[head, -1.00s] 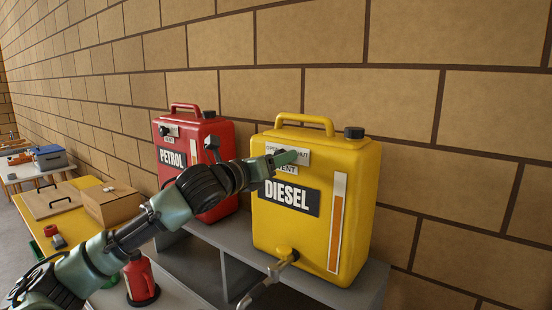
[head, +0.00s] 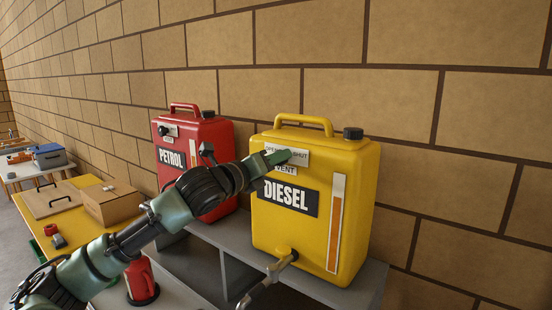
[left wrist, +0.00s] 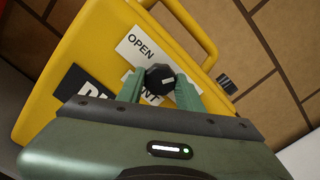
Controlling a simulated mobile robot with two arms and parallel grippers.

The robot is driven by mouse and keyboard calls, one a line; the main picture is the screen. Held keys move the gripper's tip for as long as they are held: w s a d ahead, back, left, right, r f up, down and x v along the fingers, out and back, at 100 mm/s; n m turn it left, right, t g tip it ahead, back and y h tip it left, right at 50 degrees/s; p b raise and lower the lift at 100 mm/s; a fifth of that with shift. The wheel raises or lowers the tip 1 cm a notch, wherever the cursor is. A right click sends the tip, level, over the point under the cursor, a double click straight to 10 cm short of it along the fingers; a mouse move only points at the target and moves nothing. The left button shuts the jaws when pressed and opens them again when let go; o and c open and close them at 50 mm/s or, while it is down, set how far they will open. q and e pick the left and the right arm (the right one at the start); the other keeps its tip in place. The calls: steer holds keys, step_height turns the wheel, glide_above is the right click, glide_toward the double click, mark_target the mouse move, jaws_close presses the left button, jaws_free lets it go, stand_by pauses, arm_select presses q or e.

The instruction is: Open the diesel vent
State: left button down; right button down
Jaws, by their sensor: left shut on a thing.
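The yellow diesel can (head: 352,215) stands upright on a grey shelf unit, with a black DIESEL label on its front. Its white vent plate (head: 301,158) sits above that label and reads OPEN at left and SHUT at right. My left gripper (head: 277,158) reaches the plate from the left and hides part of it. In the left wrist view, its green fingers are shut on the black vent knob (left wrist: 159,79), one on each side. The knob has a white mark on its face. The OPEN lettering is clear beside it; SHUT is hidden there. My right gripper is not in view.
The red petrol can (head: 218,140) stands left of the diesel can, behind my left arm. A tap (head: 286,260) sticks out low on the diesel can. The grey shelf (head: 372,284) runs beneath both cans, against a brick wall. A cardboard box (head: 110,205) lies on a yellow table at left.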

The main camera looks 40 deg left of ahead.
arm_select(q)
steer(key=shift+f+n+p, duration=0.1)
steer(key=shift+n+p, duration=2.35)
steer(key=shift+n, duration=4.85)
steer(key=c, duration=0.9)
jaws_free()
steer(key=shift+s, duration=0.1)
